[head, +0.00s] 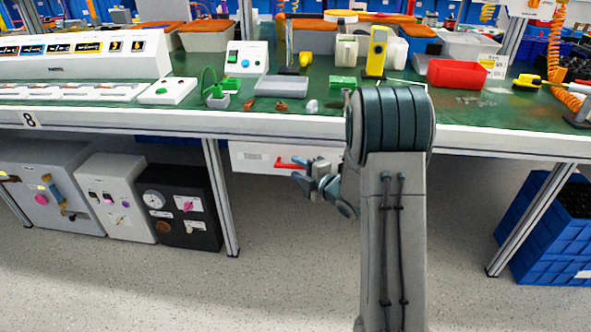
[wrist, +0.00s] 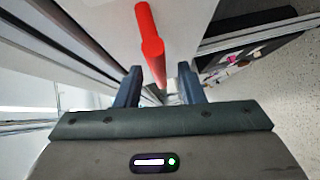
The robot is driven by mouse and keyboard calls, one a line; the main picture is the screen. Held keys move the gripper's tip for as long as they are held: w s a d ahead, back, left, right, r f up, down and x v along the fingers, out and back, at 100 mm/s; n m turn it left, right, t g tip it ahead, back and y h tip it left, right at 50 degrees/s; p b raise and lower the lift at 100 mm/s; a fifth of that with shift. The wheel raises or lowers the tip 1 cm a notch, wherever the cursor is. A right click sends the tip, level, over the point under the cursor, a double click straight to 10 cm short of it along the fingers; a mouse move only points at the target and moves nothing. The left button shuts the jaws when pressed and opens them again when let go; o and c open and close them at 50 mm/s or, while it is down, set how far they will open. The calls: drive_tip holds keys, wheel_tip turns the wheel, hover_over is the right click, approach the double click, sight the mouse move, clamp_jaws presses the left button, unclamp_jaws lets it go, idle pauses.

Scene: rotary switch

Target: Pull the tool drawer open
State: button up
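The tool drawer (head: 251,157) is a light grey box hung under the green bench top, with a red handle (head: 288,164) on its front. In the head view its right part is hidden by my arm. My gripper (head: 308,181) is just in front of the drawer, at the right end of the handle. In the wrist view the red handle (wrist: 150,45) reaches down between the two dark fingers of my gripper (wrist: 160,85). The fingers are apart, with gaps on both sides of the handle. The drawer front (wrist: 185,25) is the pale surface behind it.
The bench (head: 130,116) carries a red bin (head: 457,74), grey trays and a yellow device (head: 377,50). A black control box (head: 187,206) stands on the floor left of a bench leg (head: 220,195). Blue crates (head: 550,235) stand at the right. The floor below the drawer is clear.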

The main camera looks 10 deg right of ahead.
drive_tip(key=shift+x, duration=0.9)
drive_tip(key=shift+c, duration=0.3)
clamp_jaws()
drive_tip(key=shift+s, duration=0.1)
